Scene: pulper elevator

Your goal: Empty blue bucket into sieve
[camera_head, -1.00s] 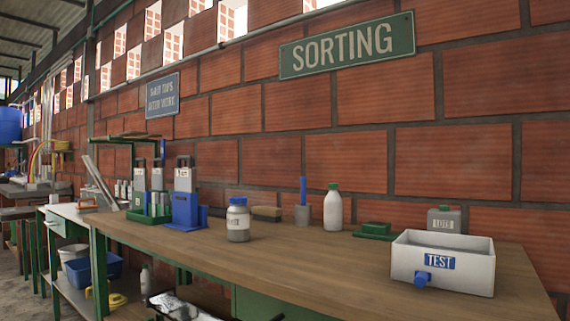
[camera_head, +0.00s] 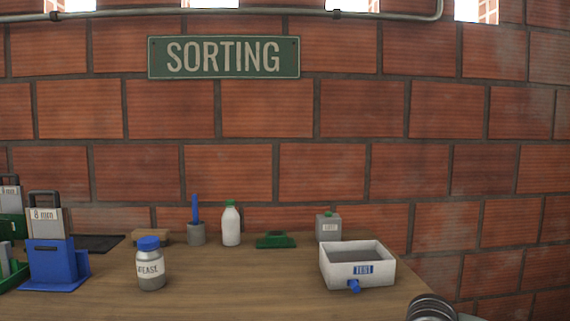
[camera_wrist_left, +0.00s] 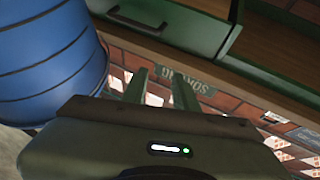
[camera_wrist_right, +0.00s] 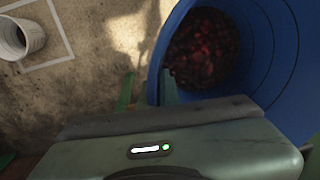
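In the right wrist view, a blue bucket (camera_wrist_right: 262,75) holds many dark red cherries (camera_wrist_right: 203,48). In that view my right gripper (camera_wrist_right: 146,90) has its fingers apart, with the bucket's near rim appearing between them; I cannot tell whether they touch it. In the left wrist view, the ribbed side of a large blue container (camera_wrist_left: 50,60) fills the left; I cannot tell whether it is the same bucket. My left gripper (camera_wrist_left: 159,88) is open and empty, to the right of it. Neither gripper is identifiable in the head view. I see no clear sieve.
A wooden bench (camera_head: 215,280) carries a white TEST box (camera_head: 345,268), a blue-lidded jar (camera_head: 150,266), a white bottle (camera_head: 231,225) and a blue stand (camera_head: 52,264). A green drawer (camera_wrist_left: 170,22) lies near my left gripper. A white bucket (camera_wrist_right: 24,40) stands on the floor.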

